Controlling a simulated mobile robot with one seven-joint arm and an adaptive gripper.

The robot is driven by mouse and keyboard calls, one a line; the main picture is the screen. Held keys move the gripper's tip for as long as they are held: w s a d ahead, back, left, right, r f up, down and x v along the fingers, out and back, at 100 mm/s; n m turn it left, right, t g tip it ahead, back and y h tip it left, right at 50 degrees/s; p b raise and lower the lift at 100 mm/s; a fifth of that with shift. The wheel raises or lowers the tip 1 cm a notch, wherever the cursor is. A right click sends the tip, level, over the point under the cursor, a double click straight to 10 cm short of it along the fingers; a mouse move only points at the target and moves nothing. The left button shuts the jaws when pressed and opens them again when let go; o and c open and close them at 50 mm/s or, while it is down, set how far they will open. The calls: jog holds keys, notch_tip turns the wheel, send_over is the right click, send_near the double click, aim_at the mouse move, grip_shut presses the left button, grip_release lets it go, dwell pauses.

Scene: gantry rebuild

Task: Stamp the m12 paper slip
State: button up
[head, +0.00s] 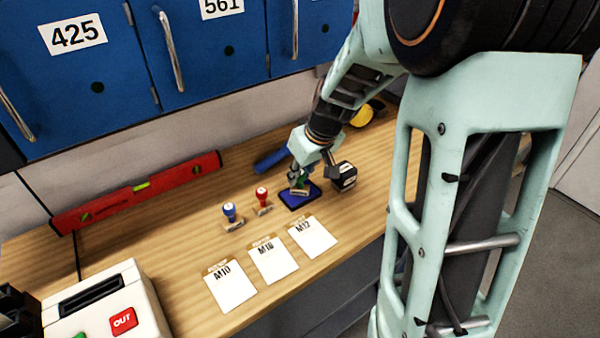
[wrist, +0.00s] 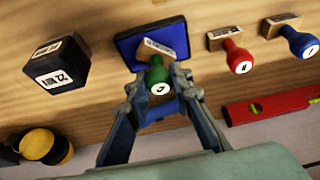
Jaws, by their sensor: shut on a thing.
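The M12 paper slip (head: 315,240) lies flat on the wooden bench, the rightmost of three slips, and looks blank below its heading. My gripper (head: 300,178) is above the blue ink pad (head: 293,203), behind that slip. In the wrist view my gripper (wrist: 158,82) is shut on a green-handled stamp (wrist: 157,72), with one finger on each side of the handle. The stamp's wooden base is over the blue pad (wrist: 126,44); whether it touches the pad I cannot tell. The slip is not in the wrist view.
A red stamp (head: 262,195) and a blue stamp (head: 229,210) stand left of the pad. A black box (head: 344,176) stands close on its right. M10 (head: 231,290) and another slip (head: 273,265) lie left of M12. A red level (head: 140,192) lies behind.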

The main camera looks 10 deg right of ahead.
jog(key=shift+r+p, duration=2)
jog(key=shift+r, duration=1.5)
jog(key=shift+f, duration=0.1)
